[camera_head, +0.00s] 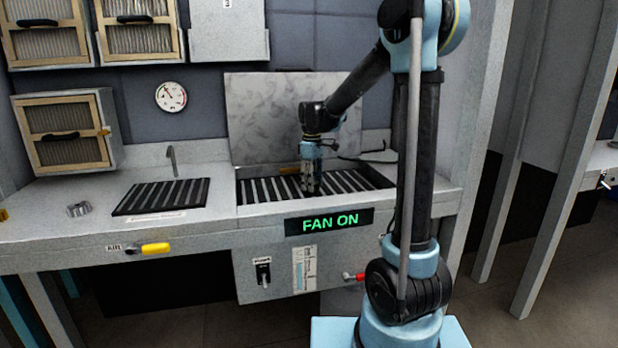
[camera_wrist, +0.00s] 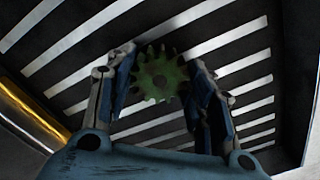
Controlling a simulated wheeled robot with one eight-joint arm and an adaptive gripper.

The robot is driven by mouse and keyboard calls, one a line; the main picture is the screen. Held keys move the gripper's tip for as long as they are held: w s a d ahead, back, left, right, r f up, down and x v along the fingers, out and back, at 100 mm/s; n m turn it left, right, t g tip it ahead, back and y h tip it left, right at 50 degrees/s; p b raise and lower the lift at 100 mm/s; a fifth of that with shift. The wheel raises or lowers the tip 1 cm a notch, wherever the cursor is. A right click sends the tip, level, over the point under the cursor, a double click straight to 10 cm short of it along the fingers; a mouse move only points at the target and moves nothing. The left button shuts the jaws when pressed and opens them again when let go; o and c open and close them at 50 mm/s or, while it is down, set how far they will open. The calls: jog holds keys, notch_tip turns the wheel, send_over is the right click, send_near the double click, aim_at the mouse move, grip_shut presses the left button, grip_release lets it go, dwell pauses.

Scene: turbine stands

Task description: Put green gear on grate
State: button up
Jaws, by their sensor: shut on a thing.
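The green gear (camera_wrist: 160,76) shows in the wrist view between the two fingers of my gripper (camera_wrist: 160,85), which are shut on it. Dark slats of the grate (camera_wrist: 235,42) with bright gaps lie behind the gear. I cannot tell whether the gear touches them. In the head view my gripper (camera_head: 312,186) points down at the slatted grate (camera_head: 268,188) in the open box on the bench. The gear cannot be made out there.
The box's lid (camera_head: 290,115) stands raised behind the grate. A second dark rack (camera_head: 160,196) lies to the left by a small tap (camera_head: 172,158). A small metal part (camera_head: 79,208) sits farther left. A lit "FAN ON" sign (camera_head: 330,222) is on the bench front.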

jog(key=shift+f, duration=0.25)
jog(key=shift+f, duration=0.25)
dwell(0.4)
jog(key=o, duration=1.6)
jog(key=shift+o, duration=0.8)
jog(key=shift+w, duration=0.1)
jog(key=shift+r, duration=3.5)
